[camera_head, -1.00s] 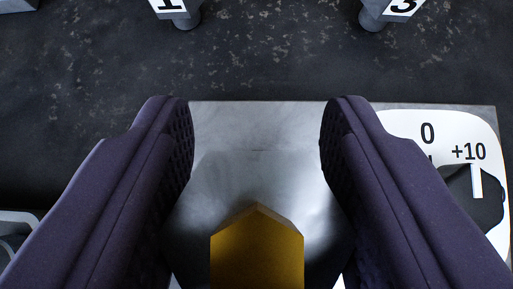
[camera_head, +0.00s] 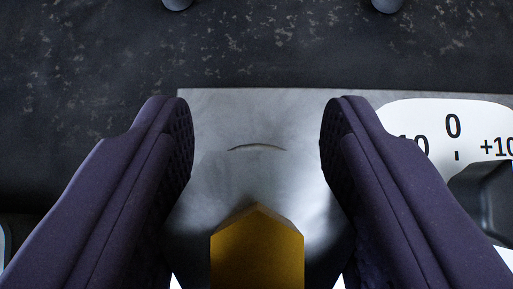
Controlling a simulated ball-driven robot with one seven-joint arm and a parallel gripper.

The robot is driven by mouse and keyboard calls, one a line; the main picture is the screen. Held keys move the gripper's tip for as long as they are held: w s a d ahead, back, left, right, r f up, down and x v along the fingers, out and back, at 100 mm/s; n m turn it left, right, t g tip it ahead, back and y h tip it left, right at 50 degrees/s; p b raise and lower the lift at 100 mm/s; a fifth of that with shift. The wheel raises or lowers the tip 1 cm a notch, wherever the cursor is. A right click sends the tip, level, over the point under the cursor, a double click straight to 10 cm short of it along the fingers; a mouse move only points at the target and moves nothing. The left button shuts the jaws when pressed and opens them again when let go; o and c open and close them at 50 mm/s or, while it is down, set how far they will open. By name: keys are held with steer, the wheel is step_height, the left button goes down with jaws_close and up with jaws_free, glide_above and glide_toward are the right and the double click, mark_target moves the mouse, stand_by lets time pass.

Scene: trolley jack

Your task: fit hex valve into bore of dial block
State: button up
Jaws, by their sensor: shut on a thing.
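My gripper (camera_head: 257,150) is shut on the hex valve (camera_head: 257,252), with one dark padded finger on each side. The grey metal dial block (camera_head: 300,104) lies under the valve. A thin dark arc, seemingly the far rim of the bore (camera_head: 257,147), shows just beyond the valve's front edge. The valve hides the rest of the bore. I cannot tell whether the valve is above the bore or partly in it.
A white dial plate (camera_head: 418,112) with "0" and "+10" is on the block's right side, with a dark knob (camera_head: 485,195) on it. Two grey posts (camera_head: 178,4) (camera_head: 386,4) stand at the far edge of view. Dark mottled floor lies beyond the block.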

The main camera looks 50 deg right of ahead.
steer(key=o, duration=1.4)
steer(key=p+v, duration=0.3)
steer(key=v, duration=0.4)
steer(key=shift+s+a+r, duration=0.2)
steer(key=shift+r, duration=0.05)
